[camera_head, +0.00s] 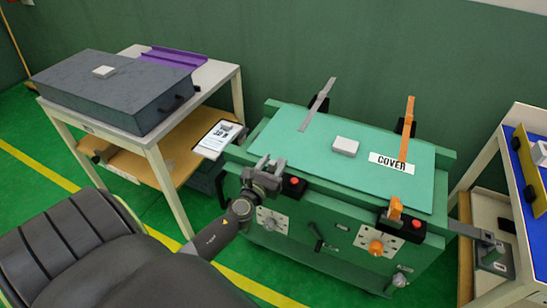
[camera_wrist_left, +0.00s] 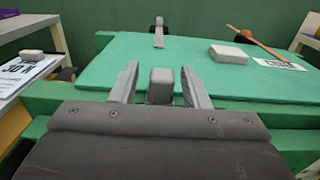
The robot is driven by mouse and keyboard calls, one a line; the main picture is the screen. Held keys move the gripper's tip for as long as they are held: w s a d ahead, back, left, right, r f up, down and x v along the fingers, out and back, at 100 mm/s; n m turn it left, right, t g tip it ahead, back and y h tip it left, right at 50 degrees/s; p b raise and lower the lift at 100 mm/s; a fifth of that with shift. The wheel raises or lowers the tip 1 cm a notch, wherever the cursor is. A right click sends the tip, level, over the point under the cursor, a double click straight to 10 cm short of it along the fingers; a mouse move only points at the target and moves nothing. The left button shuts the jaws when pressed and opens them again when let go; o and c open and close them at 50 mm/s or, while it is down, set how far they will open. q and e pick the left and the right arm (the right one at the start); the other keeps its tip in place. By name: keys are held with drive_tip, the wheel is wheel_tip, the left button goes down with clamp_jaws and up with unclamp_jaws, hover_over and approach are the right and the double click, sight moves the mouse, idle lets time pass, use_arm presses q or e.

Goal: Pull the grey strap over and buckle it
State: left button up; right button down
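The grey strap (camera_head: 317,104) is a narrow bar at the back edge of the green cover (camera_head: 260,145), slanting across that edge. It also shows in the left wrist view (camera_wrist_left: 158,40), straight ahead and well beyond the fingers. My left gripper (camera_head: 269,164) is over the front left edge of the cover, far from the strap. In the left wrist view its fingers (camera_wrist_left: 160,76) are apart, with a grey upright block (camera_wrist_left: 161,87), seemingly the grey buckle, between them. I see gaps on both sides of this block. The right gripper does not show.
An orange strap (camera_head: 407,130) and an orange buckle (camera_head: 395,208) are on the right. A white block (camera_head: 346,146) lies on the cover. Black boxes with red buttons (camera_head: 294,186) line the front. Tables stand on both sides; the left bears a dark case (camera_head: 110,90).

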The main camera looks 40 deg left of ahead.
use_arm(q)
drive_tip(key=shift+w, duration=0.2)
drive_tip(key=shift+s, duration=0.1)
drive_tip(key=b+v, duration=0.4)
drive_tip(key=v, duration=1.3)
drive_tip(key=shift+s, duration=0.2)
drive_tip(key=shift+a+f, duration=0.1)
